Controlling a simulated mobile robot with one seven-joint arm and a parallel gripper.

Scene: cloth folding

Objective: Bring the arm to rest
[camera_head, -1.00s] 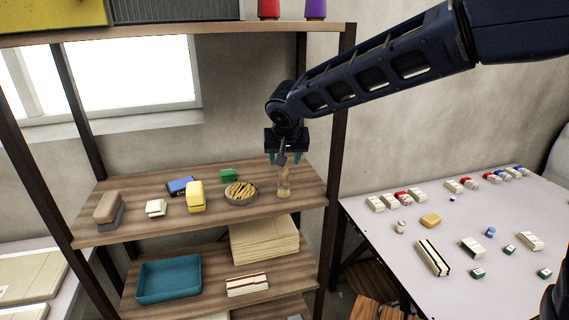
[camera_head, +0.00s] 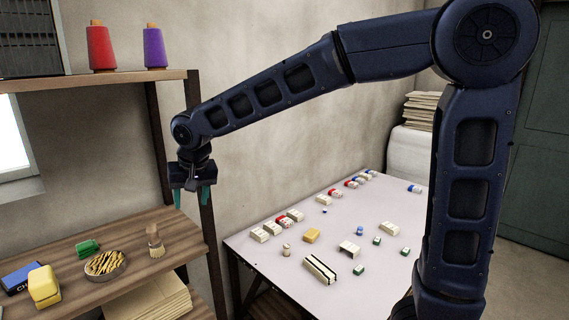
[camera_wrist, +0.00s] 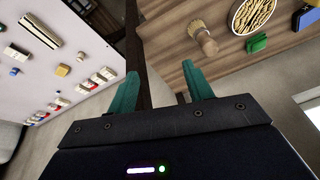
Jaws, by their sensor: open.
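My gripper (camera_head: 191,198) hangs from my dark blue arm near the right end of the wooden shelf, above shelf height and in front of the post. Its two teal fingers are apart with nothing between them. In the wrist view my gripper (camera_wrist: 157,88) is also open and empty, with the shelf post behind the gap. A brush (camera_head: 155,241) with a wooden handle stands on the shelf board below and left of the gripper, apart from it. The brush also shows in the wrist view (camera_wrist: 202,36).
The shelf board (camera_head: 60,250) also holds a round dish of striped pieces (camera_head: 105,264), a green block (camera_head: 88,248), a yellow block (camera_head: 44,286) and a blue box (camera_head: 20,277). A pale table (camera_head: 280,275) with several small blocks stands to the right. Spools (camera_head: 100,48) sit on the upper shelf.

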